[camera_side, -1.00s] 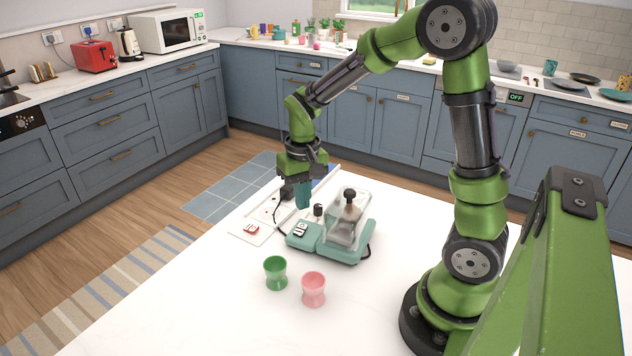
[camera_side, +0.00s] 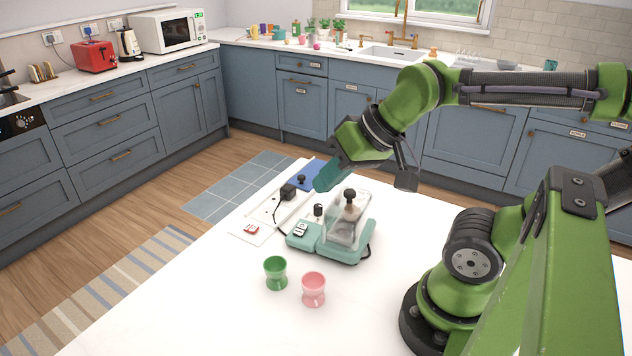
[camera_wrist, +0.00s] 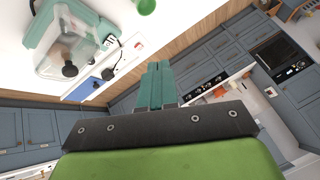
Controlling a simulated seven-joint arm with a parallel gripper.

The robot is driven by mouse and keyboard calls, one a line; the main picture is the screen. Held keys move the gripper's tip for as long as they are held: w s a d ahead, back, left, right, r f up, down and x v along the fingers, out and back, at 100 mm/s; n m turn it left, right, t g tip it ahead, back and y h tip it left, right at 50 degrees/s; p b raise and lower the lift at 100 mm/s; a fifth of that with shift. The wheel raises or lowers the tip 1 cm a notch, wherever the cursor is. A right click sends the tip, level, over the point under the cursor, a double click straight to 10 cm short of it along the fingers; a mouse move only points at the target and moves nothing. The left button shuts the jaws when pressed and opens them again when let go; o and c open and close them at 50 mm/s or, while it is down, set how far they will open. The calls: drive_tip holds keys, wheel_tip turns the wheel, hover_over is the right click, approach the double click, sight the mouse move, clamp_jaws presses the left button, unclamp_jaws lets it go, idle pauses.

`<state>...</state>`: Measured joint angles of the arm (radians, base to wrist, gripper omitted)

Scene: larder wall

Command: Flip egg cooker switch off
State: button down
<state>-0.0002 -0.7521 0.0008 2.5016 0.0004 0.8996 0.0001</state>
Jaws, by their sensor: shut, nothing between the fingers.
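The teal egg cooker (camera_side: 340,250) stands on the white table with a clear lid and dark knob on top. Its switch (camera_side: 300,229) is on the front-left block of the base; I cannot read its position. My gripper (camera_side: 322,183) is shut and empty, tilted in the air behind and above the cooker, touching nothing. In the wrist view the cooker (camera_wrist: 52,40) lies at the upper left, and my shut teal fingers (camera_wrist: 156,72) point away to its right.
A green egg cup (camera_side: 275,272) and a pink one (camera_side: 313,289) stand in front.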

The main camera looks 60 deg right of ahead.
drive_tip(key=n+g+h, duration=0.4)
drive_tip(key=n+g, duration=0.1)
drive_tip(key=g, duration=0.2)
hover_over(302, 225)
drive_tip(key=a, duration=0.3)
drive_tip(key=shift+f, duration=3.2)
drive_tip(key=shift+s+d, duration=0.1)
drive_tip(key=f, duration=0.4)
drive_tip(key=d+f, duration=0.1)
drive_tip(key=f, duration=0.4)
drive_tip(key=d+f, duration=0.1)
drive_tip(key=f, duration=0.4)
drive_tip(key=shift+d, duration=0.1)
